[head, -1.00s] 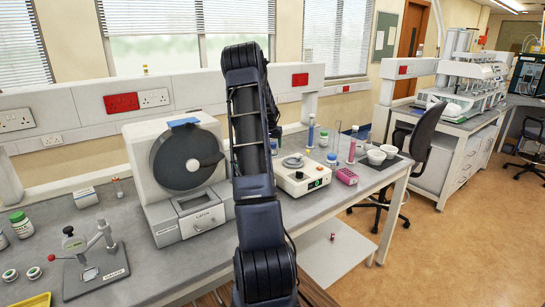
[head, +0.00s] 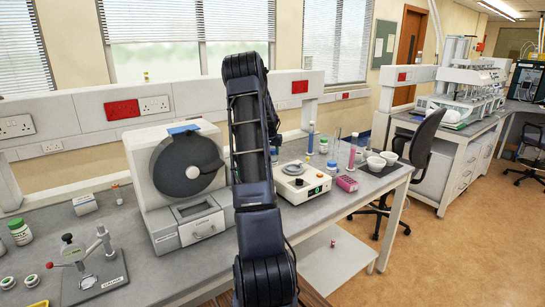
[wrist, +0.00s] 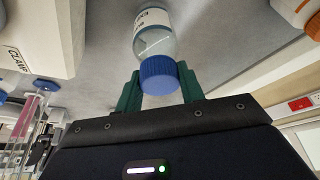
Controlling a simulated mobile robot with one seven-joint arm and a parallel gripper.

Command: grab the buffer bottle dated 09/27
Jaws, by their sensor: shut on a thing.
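My gripper (wrist: 161,84) has green fingers, one on either side of a small clear bottle (wrist: 158,44) with a blue ribbed cap (wrist: 160,75) in the wrist view. The gripper is shut on this bottle, with the cap nearest the wrist camera. In the head view my upright arm stands in the middle, and my gripper and the held bottle are hidden.
A clamp-like stand (head: 88,262) is at the front left. Open floor (head: 450,240) lies at the right.

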